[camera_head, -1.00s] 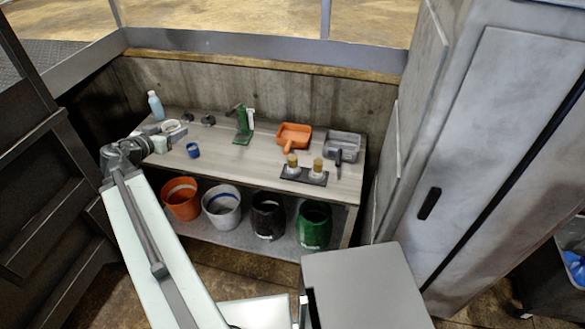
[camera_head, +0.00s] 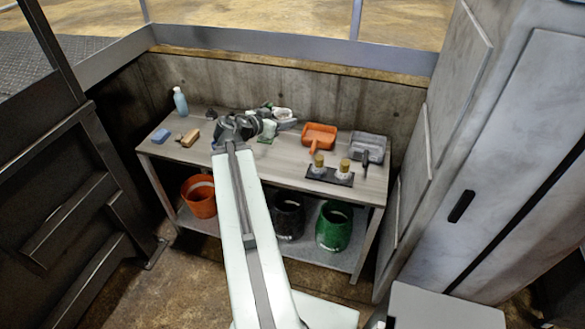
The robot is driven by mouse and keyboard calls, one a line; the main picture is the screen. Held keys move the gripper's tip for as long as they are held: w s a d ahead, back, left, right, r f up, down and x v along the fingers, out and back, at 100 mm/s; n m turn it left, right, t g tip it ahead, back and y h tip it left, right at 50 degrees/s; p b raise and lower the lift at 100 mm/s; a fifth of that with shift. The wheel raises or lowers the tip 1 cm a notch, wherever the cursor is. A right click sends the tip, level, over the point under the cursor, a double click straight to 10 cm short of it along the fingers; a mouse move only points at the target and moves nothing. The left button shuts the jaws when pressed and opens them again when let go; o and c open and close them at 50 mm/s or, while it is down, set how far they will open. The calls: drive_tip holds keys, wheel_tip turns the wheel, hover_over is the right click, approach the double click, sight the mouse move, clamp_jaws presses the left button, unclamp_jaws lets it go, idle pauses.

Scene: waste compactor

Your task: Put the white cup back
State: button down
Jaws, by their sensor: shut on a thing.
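The white cup (camera_head: 284,114) is at the end of my arm, above the back middle of the workbench (camera_head: 202,160). My gripper (camera_head: 270,124) is shut on it, with the cup on the gripper's right side. The green stand (camera_head: 266,138) is partly hidden behind the gripper. I cannot tell whether the cup touches the stand or the bench. The cup is small and its tilt is unclear.
A blue bottle (camera_head: 180,101), blue sponge (camera_head: 160,136) and wooden brush (camera_head: 188,138) are on the left. An orange dustpan (camera_head: 319,136), grey dustpan (camera_head: 368,146) and black tray (camera_head: 330,176) are on the right. Buckets stand below.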

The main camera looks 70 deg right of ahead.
wheel_tip(320, 180, down, 29)
drive_tip(key=m+g+y+b, duration=0.1)
drive_tip(key=m+g+b, duration=0.1)
drive_tip(key=b, duration=2.7)
hover_over(290, 166)
drive_tip(key=shift+a+f, duration=0.1)
drive_tip(key=shift+f, duration=0.6)
drive_tip(key=shift+f+b, duration=1.75)
drive_tip(key=shift+f, duration=0.25)
drive_tip(key=c, duration=0.6)
unclamp_jaws()
drive_tip(key=shift+r, duration=0.15)
